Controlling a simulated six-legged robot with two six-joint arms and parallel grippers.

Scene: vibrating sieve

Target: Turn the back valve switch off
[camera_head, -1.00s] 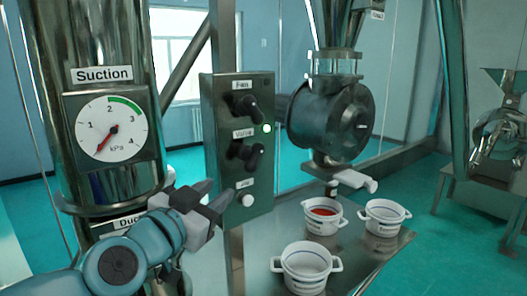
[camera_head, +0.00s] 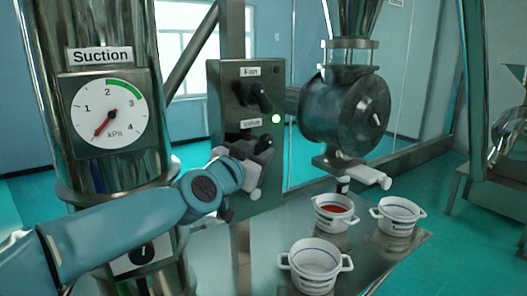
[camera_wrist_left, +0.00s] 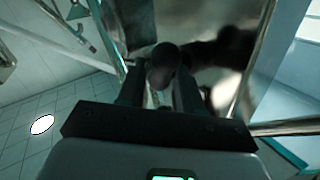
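The control box (camera_head: 217,100) stands left of centre in the head view. It carries a black Fan knob (camera_head: 260,97) above a label reading Valve (camera_head: 251,123). A green light (camera_head: 275,118) is lit at its right edge. The black valve knob (camera_head: 264,144) under that label is mostly hidden by my left gripper (camera_head: 256,160). In the left wrist view the rounded dark knob (camera_wrist_left: 164,66) lies between the two fingers of my left gripper (camera_wrist_left: 160,92). The fingers are apart; firm contact with the knob does not show. My right gripper is not in view.
A suction gauge (camera_head: 107,115) on a shiny duct stands at the left, near my left arm. A dark round valve housing (camera_head: 350,112) is right of the box. White pots stand on the metal table (camera_head: 265,245) below, one (camera_head: 336,210) with red contents.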

